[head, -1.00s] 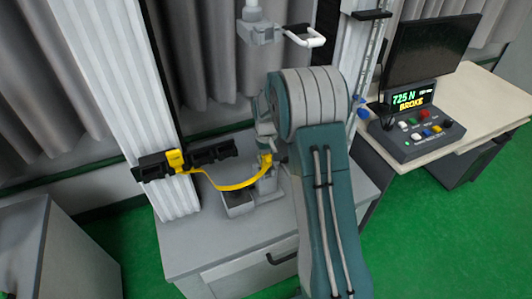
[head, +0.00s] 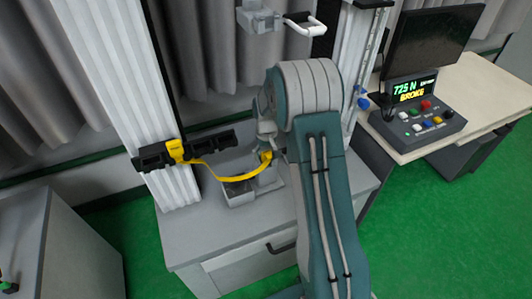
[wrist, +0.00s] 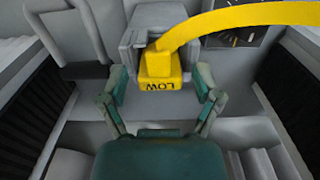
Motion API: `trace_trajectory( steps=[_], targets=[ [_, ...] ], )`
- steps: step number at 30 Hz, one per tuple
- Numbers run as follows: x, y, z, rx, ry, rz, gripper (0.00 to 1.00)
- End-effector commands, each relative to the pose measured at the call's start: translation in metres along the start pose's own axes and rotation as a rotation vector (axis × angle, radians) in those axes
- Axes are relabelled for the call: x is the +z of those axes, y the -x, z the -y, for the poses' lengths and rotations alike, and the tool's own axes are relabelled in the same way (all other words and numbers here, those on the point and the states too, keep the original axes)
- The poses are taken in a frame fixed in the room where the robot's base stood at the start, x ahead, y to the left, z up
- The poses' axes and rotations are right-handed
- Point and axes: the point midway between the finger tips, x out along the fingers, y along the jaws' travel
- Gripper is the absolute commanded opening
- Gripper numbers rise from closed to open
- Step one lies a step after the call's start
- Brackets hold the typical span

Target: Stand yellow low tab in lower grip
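The yellow low tab (wrist: 158,83), marked LOW, shows upside down in the wrist view at the end of a yellow strap (wrist: 240,17). It sits against the near side of the grey lower grip (wrist: 135,42); whether it is seated in the jaws I cannot tell. My gripper (wrist: 160,90) is open, one green finger on each side of the tab with visible gaps. In the head view the tab end (head: 265,156) is beside my wrist, and the strap (head: 240,177) sags left to a yellow clip (head: 177,150) on a black bar. My fingers are mostly hidden there.
A grey upper fixture with a white handle (head: 303,26) hangs above. Pale columns (head: 105,85) stand left and right of the grey cabinet (head: 190,240). A console (head: 425,122) on the right desk reads 725 N, BROKE. A small grey tray (head: 238,195) sits below the strap.

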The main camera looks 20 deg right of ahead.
Motion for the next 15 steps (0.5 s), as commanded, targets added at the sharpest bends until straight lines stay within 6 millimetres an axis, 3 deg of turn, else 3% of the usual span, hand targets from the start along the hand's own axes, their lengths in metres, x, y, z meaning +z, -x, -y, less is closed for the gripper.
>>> trace_trajectory(
  steps=[10,15],
  targets=[
    [0.0,0.001,0.0,0.0,0.0,0.0,0.9],
    [-0.001,0.017,0.0,0.001,0.0,-0.004,0.9]
  ],
)
